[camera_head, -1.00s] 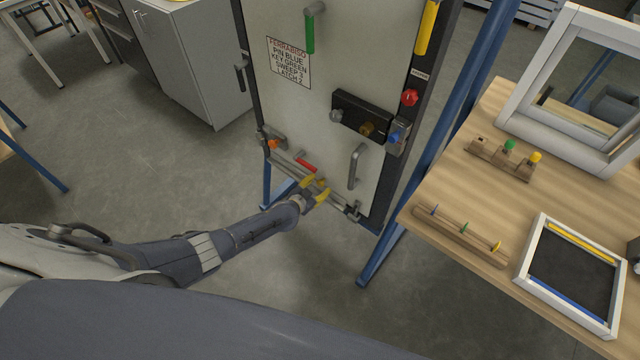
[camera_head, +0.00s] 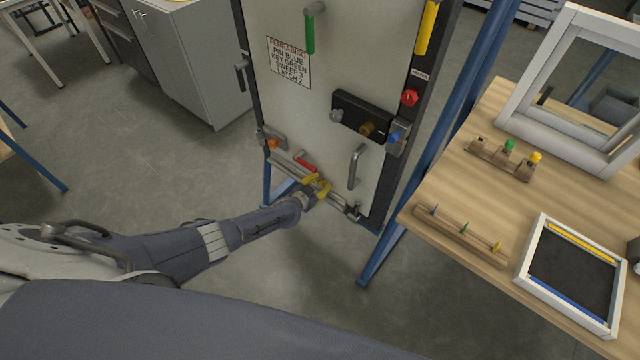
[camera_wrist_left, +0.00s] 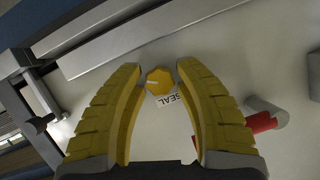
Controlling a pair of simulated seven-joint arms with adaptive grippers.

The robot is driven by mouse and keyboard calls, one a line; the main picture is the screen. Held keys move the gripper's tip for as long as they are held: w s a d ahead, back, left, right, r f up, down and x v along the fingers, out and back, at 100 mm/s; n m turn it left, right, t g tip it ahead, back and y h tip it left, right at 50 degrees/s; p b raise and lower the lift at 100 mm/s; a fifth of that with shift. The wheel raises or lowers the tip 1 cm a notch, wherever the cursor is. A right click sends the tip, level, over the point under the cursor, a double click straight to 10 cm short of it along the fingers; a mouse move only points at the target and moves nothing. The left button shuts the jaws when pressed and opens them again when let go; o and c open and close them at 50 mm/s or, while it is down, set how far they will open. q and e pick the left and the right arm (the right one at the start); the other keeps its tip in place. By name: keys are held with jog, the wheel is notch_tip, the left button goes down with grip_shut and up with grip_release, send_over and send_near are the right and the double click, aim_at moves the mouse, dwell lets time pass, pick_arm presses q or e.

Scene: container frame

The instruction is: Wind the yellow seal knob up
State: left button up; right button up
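The yellow seal knob (camera_wrist_left: 159,81) is a small faceted yellow knob with a light mark on its face, on the pale door panel beside a "SEAL" label (camera_wrist_left: 174,104) in the left wrist view. My left gripper (camera_head: 318,187) is at the lower part of the door in the head view, where its yellow fingers hide the knob. In the left wrist view its fingers are open, one on each side of the knob, with a visible gap at both sides. I cannot tell how far the fingertips are from the panel. My right gripper is not in view.
A red handle (camera_head: 307,166) sits just above the left gripper, and a metal bar (camera_head: 284,163) runs along the door's lower edge. A grey door handle (camera_head: 356,166) stands to the right. A wooden table (camera_head: 480,188) with pegs and frames is further right.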

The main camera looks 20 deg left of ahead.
pick_arm(q)
grip_shut()
jog(key=shift+a+n+g+h, duration=0.1)
jog(key=shift+n+g+h, duration=0.3)
jog(key=shift+n+h, duration=1)
jog(key=shift+n, duration=0.8)
jog(key=shift+o, duration=2.4)
grip_release()
